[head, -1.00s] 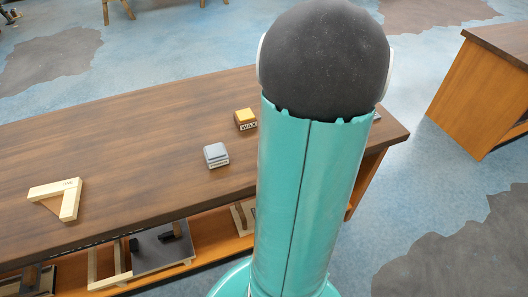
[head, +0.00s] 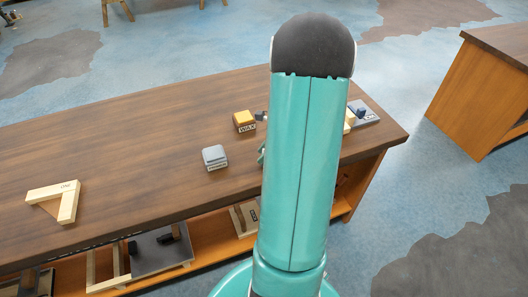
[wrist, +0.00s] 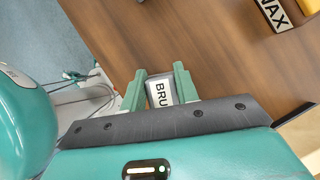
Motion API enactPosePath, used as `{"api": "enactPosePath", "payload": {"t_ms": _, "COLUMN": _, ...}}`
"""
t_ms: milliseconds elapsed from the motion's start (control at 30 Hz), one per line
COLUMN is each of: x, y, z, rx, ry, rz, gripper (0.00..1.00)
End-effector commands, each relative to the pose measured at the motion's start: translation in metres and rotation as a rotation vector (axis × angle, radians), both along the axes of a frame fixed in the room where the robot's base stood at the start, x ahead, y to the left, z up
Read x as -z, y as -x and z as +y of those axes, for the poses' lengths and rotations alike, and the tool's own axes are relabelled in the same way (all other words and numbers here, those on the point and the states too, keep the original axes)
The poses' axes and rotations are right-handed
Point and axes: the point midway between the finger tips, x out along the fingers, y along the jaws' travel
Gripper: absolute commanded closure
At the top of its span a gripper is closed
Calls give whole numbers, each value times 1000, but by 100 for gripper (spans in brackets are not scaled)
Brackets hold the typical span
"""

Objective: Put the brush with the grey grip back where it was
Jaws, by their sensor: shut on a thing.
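My gripper (wrist: 160,72) shows in the wrist view with its two green fingers on either side of a grey-edged piece with a white label reading "BRU". I take this piece to be the brush with the grey grip (wrist: 159,92); the gripper is shut on it. The rest of the brush is hidden by my gripper's body. Wooden tabletop lies beyond the fingertips; their height over it is unclear. In the head view my arm hides most of the gripper, and only a green bit (head: 262,155) shows beside the arm.
On the workbench (head: 130,150) are a yellow block labelled WAX (head: 244,120), a grey block (head: 214,157) and a wooden square (head: 62,200). A grey labelled plate (head: 366,113) lies at the right end, partly behind my arm. The bench between square and grey block is clear.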

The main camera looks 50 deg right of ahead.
Motion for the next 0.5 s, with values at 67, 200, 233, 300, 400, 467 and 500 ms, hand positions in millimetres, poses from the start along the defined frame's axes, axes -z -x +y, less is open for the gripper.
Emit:
{"api": "enactPosePath", "payload": {"t_ms": 67, "x": 0, "y": 0, "z": 0, "rx": 0, "ry": 0, "rz": 0, "gripper": 100}}
{"api": "enactPosePath", "payload": {"t_ms": 200, "x": 3, "y": 0, "z": 0, "rx": 0, "ry": -1, "rz": 1, "gripper": 68}}
{"api": "enactPosePath", "payload": {"t_ms": 233, "x": 3, "y": 0, "z": 0, "rx": 0, "ry": 0, "rz": 0, "gripper": 62}}
{"api": "enactPosePath", "payload": {"t_ms": 300, "x": 3, "y": 0, "z": 0, "rx": 0, "ry": 0, "rz": 0, "gripper": 48}}
{"api": "enactPosePath", "payload": {"t_ms": 400, "x": 3, "y": 0, "z": 0, "rx": 1, "ry": 0, "rz": 0, "gripper": 48}}
{"api": "enactPosePath", "payload": {"t_ms": 467, "x": 3, "y": 0, "z": 0, "rx": 1, "ry": 0, "rz": 0, "gripper": 48}}
{"api": "enactPosePath", "payload": {"t_ms": 500, "x": 3, "y": 0, "z": 0, "rx": 1, "ry": 0, "rz": 0, "gripper": 48}}
